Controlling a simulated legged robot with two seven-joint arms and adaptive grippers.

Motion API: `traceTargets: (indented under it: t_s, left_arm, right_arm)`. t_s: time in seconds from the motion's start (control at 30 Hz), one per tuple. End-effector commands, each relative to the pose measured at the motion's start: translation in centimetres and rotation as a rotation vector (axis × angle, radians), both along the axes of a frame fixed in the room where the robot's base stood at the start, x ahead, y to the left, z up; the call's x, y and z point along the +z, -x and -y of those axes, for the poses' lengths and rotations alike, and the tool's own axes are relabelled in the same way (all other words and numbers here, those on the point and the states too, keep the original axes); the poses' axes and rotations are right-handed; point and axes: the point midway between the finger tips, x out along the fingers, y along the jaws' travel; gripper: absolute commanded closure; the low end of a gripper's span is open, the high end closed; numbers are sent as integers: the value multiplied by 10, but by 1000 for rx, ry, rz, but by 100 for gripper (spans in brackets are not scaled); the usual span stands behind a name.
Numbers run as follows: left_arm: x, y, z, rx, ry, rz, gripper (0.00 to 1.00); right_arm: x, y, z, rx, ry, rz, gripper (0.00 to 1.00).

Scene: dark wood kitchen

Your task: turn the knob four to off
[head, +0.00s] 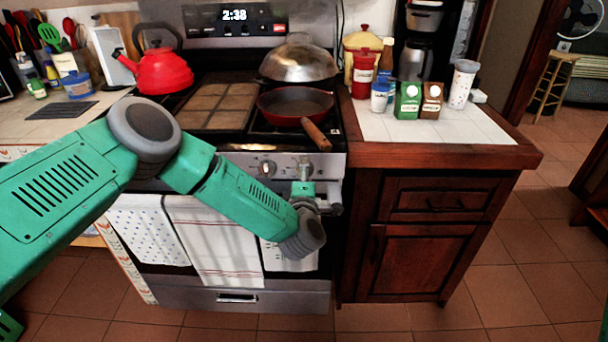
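The stove's front panel (285,160) carries the knobs. One pale round knob (267,168) shows clear of my arm. Another knob (304,166) sits to its right, just above the end of my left arm. Any knobs further left are hidden behind my arm. I cannot read the knob labels or settings. My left gripper (303,181) points up at the right knob from just below and in front of it. Its fingers are too small to tell if they are open or touching the knob. My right gripper is not in view.
A red pan (290,102) has its wooden handle (316,135) sticking out over the front edge above the right knob. A domed lid (299,62) and a red kettle (164,72) stand on the stovetop. Towels (215,240) hang below. A wooden cabinet (430,235) stands right of the stove.

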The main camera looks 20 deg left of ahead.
Motion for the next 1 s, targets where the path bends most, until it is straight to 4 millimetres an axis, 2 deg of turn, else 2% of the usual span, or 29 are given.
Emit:
traceTargets:
  t_s: [0.13, 0.23, 0.5, 0.7, 0.83, 1.0]
  left_arm:
    - [-2, 6, 2, -3, 1, -5, 40]
    - [-2, 18, 6, -4, 2, -6, 40]
    - [-2, 73, 22, -4, 1, -5, 40]
    - [-2, 104, 30, -2, 0, -4, 40]
    - [-2, 113, 33, -1, 0, -3, 40]
    - [-1, 116, 33, 0, 0, -1, 40]
  right_arm:
    - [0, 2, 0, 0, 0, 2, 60]
    - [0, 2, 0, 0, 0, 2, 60]
    - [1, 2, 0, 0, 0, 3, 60]
    - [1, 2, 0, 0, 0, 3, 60]
    - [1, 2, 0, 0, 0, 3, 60]
    - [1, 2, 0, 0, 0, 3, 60]
